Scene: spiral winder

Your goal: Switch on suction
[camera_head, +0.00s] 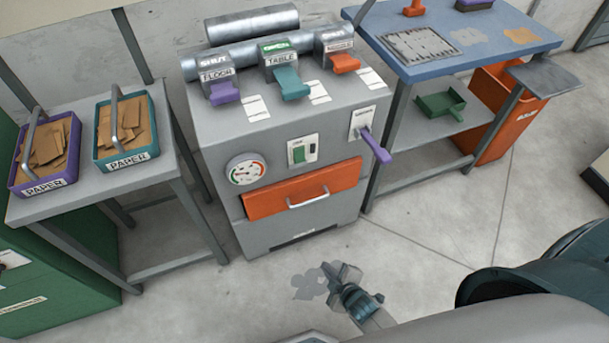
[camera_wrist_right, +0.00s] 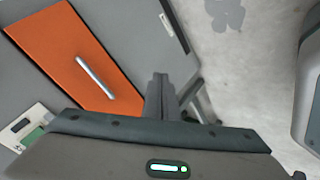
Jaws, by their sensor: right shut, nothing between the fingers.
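A grey machine (camera_head: 225,130) stands in the middle of the head view. Its front carries a switch plate with a green rocker (camera_head: 299,155), a round gauge (camera_head: 246,169) and a purple lever (camera_head: 375,147) on a plate at the right. The rocker also shows at the lower left of the right wrist view (camera_wrist_right: 32,139), partly cut off by my gripper body. I cannot read the small print on its plate. My right gripper (camera_head: 335,271) is shut and empty, in front of and below the machine, apart from it; its fingers show in the right wrist view (camera_wrist_right: 160,88). My left gripper is not in view.
An orange drawer front (camera_head: 300,190) with a metal handle sits below the switch. Purple, teal and orange levers are on top of the machine. A table with two paper trays (camera_head: 127,155) stands left, a blue-topped bench (camera_head: 480,55) right. Floor in front is clear.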

